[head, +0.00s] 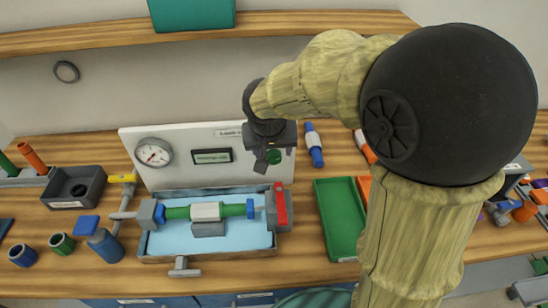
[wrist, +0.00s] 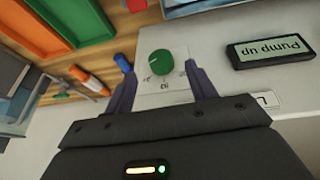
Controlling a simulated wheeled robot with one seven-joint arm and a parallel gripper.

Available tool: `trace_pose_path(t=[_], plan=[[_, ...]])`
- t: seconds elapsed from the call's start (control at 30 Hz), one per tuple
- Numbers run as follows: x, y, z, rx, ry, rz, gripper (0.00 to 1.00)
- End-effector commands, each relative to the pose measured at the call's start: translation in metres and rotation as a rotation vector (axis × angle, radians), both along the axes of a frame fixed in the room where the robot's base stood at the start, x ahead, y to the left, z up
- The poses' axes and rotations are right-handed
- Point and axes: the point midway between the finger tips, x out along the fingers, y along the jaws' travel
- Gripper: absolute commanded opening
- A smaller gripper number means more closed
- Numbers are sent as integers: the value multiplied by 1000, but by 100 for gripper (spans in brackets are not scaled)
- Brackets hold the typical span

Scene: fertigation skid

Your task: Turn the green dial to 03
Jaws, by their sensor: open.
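The green dial (wrist: 162,64) is on the white panel (head: 180,180). In the wrist view it lies between the two finger tips, with a pale pointer line and small dark marks around it. The marks are too blurred to read with certainty. In the head view my gripper (head: 264,158) is in front of the panel's right part.
A display (head: 212,156) and a round gauge (head: 153,152) are on the panel. Below is a blue tray (head: 160,245) with a green pipe (head: 178,213) and a red-handled valve (head: 280,203). A green tray (head: 340,220) and a blue-and-white cylinder (head: 314,145) are to the right.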

Motion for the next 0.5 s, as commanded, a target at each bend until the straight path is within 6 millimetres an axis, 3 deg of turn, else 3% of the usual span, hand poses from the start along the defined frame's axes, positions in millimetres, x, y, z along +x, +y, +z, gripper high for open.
trace_pose_path(t=[0.23,0.5], plan=[[16,-4,-40,-3,3,-1,56],[21,-5,-52,0,0,1,56]])
